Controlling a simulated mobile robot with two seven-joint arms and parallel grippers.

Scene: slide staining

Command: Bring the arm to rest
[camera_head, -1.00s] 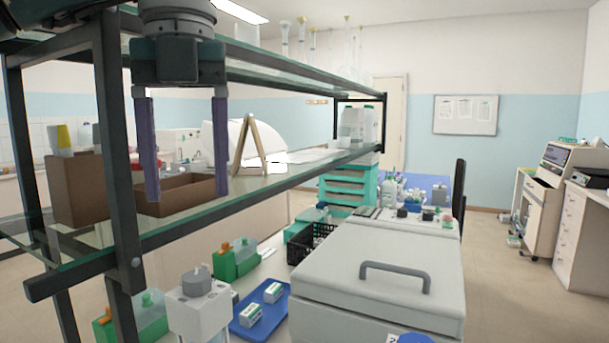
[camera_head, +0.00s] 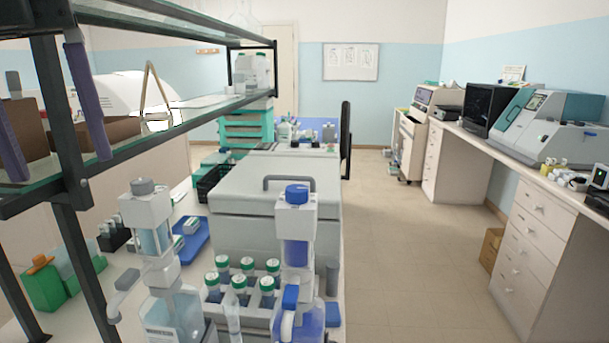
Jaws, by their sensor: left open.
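My left gripper (camera_head: 60,168) shows at the far left edge of the head view. Its two purple fingers hang down, spread wide apart, with nothing between them. The gripper body is cut off by the picture edge. The fingers appear in front of the glass shelf rack (camera_head: 140,131), near its dark post; I cannot tell how far they are from it. My right gripper is not in view.
Below are a dispenser bottle with a blue cap (camera_head: 297,195), a clear dispenser (camera_head: 148,215), several green-capped bottles (camera_head: 239,284), a blue tray (camera_head: 187,255) and a large grey box (camera_head: 262,213). The floor (camera_head: 400,230) to the right is clear, before a counter (camera_head: 530,255).

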